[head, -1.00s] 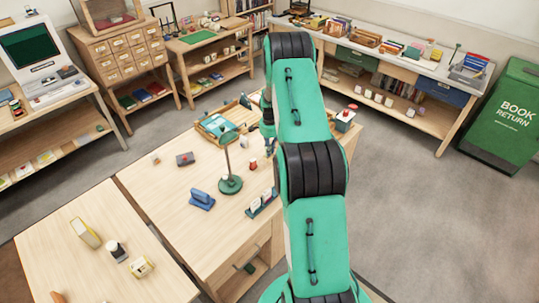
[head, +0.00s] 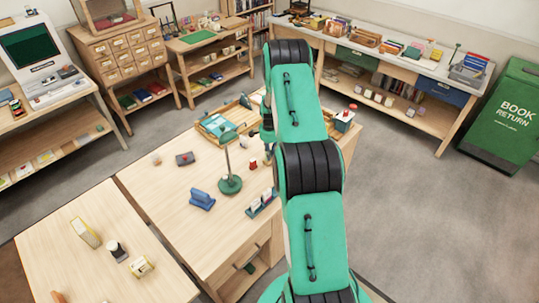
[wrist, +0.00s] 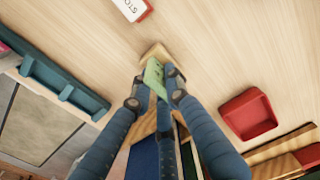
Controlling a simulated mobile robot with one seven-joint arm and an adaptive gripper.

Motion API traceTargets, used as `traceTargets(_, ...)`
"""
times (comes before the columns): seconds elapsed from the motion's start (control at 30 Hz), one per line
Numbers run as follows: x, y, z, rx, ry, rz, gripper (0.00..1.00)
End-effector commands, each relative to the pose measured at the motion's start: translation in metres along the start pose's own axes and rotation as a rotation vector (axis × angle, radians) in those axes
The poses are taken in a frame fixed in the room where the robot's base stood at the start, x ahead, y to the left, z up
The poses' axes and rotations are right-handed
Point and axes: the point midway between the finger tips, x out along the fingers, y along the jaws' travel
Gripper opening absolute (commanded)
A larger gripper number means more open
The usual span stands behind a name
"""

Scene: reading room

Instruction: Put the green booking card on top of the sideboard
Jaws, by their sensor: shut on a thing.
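The green booking card (wrist: 153,76) is between the fingertips of my gripper (wrist: 154,90) in the wrist view. My gripper is shut on it. A small wooden piece (wrist: 154,51) shows right behind the card; I cannot tell whether the card touches it. In the head view my arm hides the card and most of the gripper, over the far right part of the big desk (head: 160,185). A long pale-topped unit (head: 400,62) stands against the back wall, with books and boxes on top; I cannot tell for sure that it is the sideboard.
The wrist view shows a red tray (wrist: 247,114), a teal rack (wrist: 62,86), a white and red block (wrist: 131,9) and upright books (wrist: 144,158) close by. A green lamp (head: 229,184) stands on the desk. A green book return bin (head: 507,115) stands at right.

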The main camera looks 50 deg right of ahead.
Motion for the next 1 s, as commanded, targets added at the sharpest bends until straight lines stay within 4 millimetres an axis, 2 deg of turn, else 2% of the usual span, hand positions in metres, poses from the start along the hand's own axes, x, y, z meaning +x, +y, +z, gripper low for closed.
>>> traceTargets(0.3,0.004,0.000,0.000,0.000,0.000,0.000,0.00)
traceTargets(0.33,0.003,0.000,0.000,0.000,0.000,0.000,0.21)
traceTargets(0.4,0.003,0.000,0.000,0.000,0.000,0.000,0.34)
traceTargets(0.77,0.002,0.000,0.000,0.000,-0.001,0.001,0.34)
traceTargets(1.0,-0.010,0.000,0.000,0.000,0.000,0.000,0.34)
